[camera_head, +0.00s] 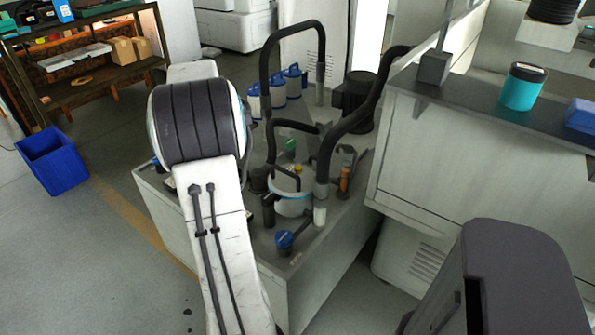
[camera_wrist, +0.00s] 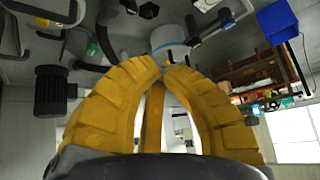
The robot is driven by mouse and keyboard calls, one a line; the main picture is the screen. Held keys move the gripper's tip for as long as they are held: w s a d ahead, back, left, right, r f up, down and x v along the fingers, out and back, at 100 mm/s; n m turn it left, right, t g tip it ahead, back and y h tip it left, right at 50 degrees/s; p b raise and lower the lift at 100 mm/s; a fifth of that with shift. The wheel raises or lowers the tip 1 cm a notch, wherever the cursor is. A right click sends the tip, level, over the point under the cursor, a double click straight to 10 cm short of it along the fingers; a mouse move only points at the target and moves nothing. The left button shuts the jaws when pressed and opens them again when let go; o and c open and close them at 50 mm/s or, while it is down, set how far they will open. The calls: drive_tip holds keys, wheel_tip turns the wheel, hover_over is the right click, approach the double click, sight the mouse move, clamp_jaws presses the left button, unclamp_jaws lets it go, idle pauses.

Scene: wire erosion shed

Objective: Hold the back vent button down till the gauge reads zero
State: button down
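A white filter pot with a blue band (camera_head: 291,205) stands on a grey-topped unit (camera_head: 325,228). A small green button-like part (camera_head: 290,145) and a yellow one (camera_head: 298,169) show above and behind it. I cannot tell which is the back vent button, and no gauge reading is legible. In the wrist view the white pot (camera_wrist: 168,36) lies beyond the fingertips. My gripper (camera_wrist: 164,66) has yellow fingers that curve in until their tips meet or nearly meet, with nothing seen between them.
Tall black hoses (camera_head: 330,140) rise around the pot. A blue knob (camera_head: 284,239) and an orange-topped part (camera_head: 344,180) stand nearby. A cabinet (camera_head: 460,165) with a teal jar (camera_head: 522,88) is at right. A blue bin (camera_head: 52,160) stands on open floor at left.

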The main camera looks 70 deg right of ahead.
drive_tip(key=s+d+f+m+g+h+b, duration=0.1)
drive_tip(key=s+d+f, duration=0.1)
drive_tip(key=s+d, duration=0.3)
drive_tip(key=s+d+f+m+h, duration=0.1)
drive_tip(key=s+d+f, duration=0.15)
drive_tip(key=d, duration=0.45)
drive_tip(key=m+g+b, duration=0.1)
drive_tip(key=m, duration=0.1)
hover_over(298, 170)
drive_tip(key=w+d, duration=0.1)
drive_tip(key=d, duration=0.1)
wheel_tip(298, 170, down, 4)
drive_tip(key=shift+a+f+h, duration=0.1)
drive_tip(key=shift+h, duration=0.3)
drive_tip(key=shift+f, duration=0.15)
drive_tip(key=shift+f+b, duration=1.65)
drive_tip(key=shift+f, duration=1.7)
drive_tip(key=shift+f+b, duration=0.95)
drive_tip(key=shift+b, duration=0.25)
drive_tip(key=shift+f+b, duration=0.95)
drive_tip(key=shift+f, duration=0.15)
